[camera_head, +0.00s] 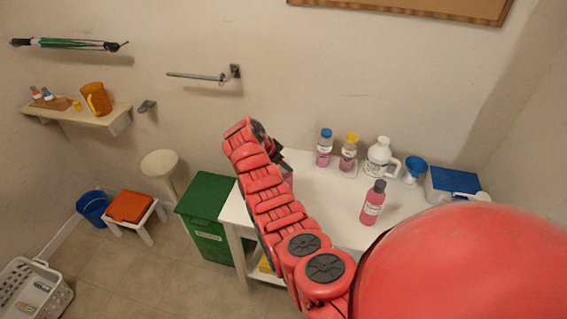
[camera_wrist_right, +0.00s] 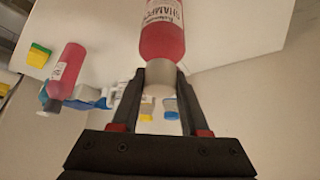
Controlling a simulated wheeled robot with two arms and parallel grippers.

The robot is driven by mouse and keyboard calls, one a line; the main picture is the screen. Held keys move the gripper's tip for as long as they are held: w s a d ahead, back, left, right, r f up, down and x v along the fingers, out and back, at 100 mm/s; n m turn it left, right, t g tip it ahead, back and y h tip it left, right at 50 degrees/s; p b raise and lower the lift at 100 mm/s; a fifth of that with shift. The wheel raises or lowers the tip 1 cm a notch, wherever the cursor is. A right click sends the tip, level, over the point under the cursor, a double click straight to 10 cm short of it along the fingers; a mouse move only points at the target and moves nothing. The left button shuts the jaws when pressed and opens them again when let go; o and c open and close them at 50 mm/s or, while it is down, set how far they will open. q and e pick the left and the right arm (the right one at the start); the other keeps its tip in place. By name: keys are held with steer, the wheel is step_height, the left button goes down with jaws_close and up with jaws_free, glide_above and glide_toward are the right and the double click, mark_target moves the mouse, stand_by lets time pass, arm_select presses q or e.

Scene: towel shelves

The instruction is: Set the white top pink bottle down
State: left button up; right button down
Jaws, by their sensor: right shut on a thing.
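The white top pink bottle (camera_wrist_right: 162,38) is in my right gripper (camera_wrist_right: 160,82), which is shut on its pale cap in the right wrist view. Its pink body and shampoo label extend away from the fingers, and its base is out of that picture. In the head view my right gripper (camera_head: 277,155) is over the left end of the white table (camera_head: 325,205). A sliver of the pink bottle (camera_head: 288,179) shows below it, mostly hidden by my arm. I cannot tell whether its base touches the table. My left gripper is not in view.
A dark-capped pink bottle (camera_head: 373,203) stands on the table. Behind are a blue-capped bottle (camera_head: 325,148), a yellow-capped bottle (camera_head: 349,152), a white jug (camera_head: 379,158) and a blue box (camera_head: 452,183). A green bin (camera_head: 207,215) stands left of the table.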

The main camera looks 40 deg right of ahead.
steer(key=shift+f, duration=0.15)
steer(key=shift+c, duration=2.1)
jaws_free()
